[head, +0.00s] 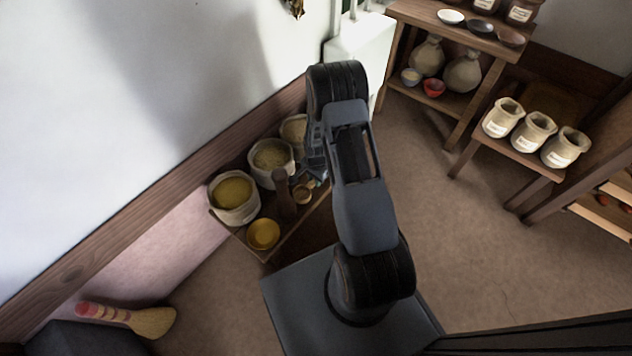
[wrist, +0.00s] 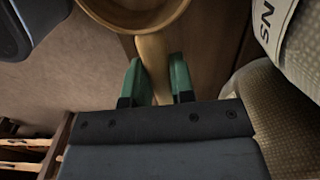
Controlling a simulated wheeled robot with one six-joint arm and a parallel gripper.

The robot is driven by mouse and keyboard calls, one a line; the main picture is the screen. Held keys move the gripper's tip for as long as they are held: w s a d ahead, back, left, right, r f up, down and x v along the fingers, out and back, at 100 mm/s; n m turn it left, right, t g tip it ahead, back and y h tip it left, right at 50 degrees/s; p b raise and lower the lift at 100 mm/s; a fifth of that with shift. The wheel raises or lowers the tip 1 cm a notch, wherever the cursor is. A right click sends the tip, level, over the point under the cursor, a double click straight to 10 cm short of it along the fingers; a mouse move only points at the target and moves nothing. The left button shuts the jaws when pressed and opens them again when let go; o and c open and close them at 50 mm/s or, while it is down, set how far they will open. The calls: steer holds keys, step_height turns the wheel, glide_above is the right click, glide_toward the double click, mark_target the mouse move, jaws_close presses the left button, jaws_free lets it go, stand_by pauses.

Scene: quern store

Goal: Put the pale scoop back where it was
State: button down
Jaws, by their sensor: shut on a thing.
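The pale wooden scoop shows in the wrist view, its round bowl (wrist: 135,18) at the top edge, partly cut off, and its handle (wrist: 152,55) running down between the green fingertips. My gripper (wrist: 157,80) is shut on that handle. In the head view my gripper (head: 316,165) is over the right side of a low wooden stand (head: 268,253), beside the sacks, and is largely hidden by my arm. A small tan round thing (head: 303,194) shows just below it; I cannot tell whether it is the scoop's bowl.
Open sacks (head: 232,212) (head: 270,172) line the stand against the wall, with a yellow bowl (head: 263,234) and a brown upright cylinder (head: 284,198) in front. A lettered sack (wrist: 300,40) is close right in the wrist view.

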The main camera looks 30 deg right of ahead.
steer(key=shift+f, duration=0.75)
steer(key=shift+f, duration=0.2)
steer(key=c, duration=1)
jaws_free()
